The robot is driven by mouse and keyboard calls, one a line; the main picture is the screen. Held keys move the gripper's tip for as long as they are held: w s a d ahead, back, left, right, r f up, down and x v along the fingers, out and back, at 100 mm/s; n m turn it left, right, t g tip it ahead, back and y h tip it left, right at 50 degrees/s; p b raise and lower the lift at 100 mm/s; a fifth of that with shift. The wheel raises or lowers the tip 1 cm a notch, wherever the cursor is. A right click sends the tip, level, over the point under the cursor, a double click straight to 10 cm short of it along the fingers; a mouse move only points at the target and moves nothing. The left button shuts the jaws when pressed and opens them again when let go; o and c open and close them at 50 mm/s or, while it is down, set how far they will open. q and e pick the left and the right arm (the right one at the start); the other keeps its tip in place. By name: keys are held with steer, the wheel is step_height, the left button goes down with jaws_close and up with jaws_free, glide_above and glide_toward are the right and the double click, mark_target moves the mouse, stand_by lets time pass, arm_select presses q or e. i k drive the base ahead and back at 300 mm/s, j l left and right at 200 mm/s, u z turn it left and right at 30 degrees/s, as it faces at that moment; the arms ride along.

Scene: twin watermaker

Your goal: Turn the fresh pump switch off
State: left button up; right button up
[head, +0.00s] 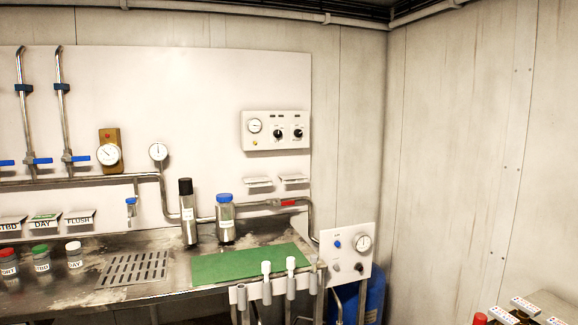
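A white control panel (262,145) is on the back wall, with a gauge (255,126), two black rotary knobs (279,134) (298,133) and a small yellow button. Its labels are too small to read, so I cannot tell which knob is the fresh pump switch or how either is set. A second, lower panel (344,270) at the bench's right end has a gauge (363,242), a blue knob (337,244) and dark knobs below. Neither of my grippers is in view.
A blue tank (375,292) stands right; boxes (525,305) are lower right.

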mark_target(298, 132)
steer(key=i+j+z, duration=0.25)
steer(key=i+j, duration=0.15)
steer(key=j, duration=0.25)
steer(key=i+j+z, duration=0.15)
steer(key=j, duration=0.2)
